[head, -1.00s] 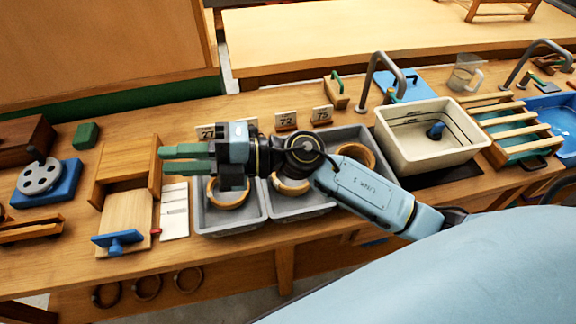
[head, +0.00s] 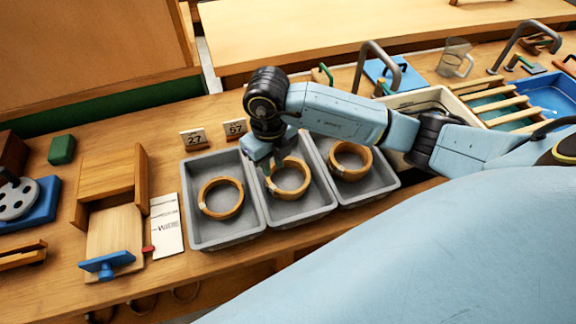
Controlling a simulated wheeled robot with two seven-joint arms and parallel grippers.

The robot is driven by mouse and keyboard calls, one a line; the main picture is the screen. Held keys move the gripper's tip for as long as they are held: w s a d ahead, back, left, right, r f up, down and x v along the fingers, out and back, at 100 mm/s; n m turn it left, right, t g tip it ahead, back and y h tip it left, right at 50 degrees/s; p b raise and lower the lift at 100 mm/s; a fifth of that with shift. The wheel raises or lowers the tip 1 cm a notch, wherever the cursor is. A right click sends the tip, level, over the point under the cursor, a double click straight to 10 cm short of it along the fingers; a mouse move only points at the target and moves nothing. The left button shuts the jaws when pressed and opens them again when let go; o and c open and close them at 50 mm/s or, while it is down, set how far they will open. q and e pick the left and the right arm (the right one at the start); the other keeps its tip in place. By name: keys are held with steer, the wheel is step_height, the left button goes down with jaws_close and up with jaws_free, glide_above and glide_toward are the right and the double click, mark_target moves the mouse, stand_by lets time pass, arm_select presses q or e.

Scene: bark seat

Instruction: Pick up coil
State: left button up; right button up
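Three wooden ring-shaped coils lie flat, one in each grey tray: the left coil (head: 222,214), the middle coil (head: 291,194) and the right coil (head: 352,177). Each has a pale band on its rim. My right gripper (head: 271,169) points down over the middle tray, at the back left rim of the middle coil. Its fingers are small and partly hidden by the gripper body, so I cannot tell whether they touch the coil or how far apart they are. My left gripper is out of view.
The grey trays (head: 222,242) stand side by side on the wooden bench. Number cards (head: 194,139) stand behind them. A white printed card (head: 167,225) and a wooden box with a blue handle (head: 108,262) are to the left. A cream basin (head: 440,98) is behind my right arm.

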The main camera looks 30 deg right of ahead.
mark_target(273, 186)
steer(key=f, duration=0.9)
steer(key=shift+w+b, duration=0.2)
steer(key=shift+b, duration=0.15)
steer(key=shift+c, duration=0.3)
jaws_close()
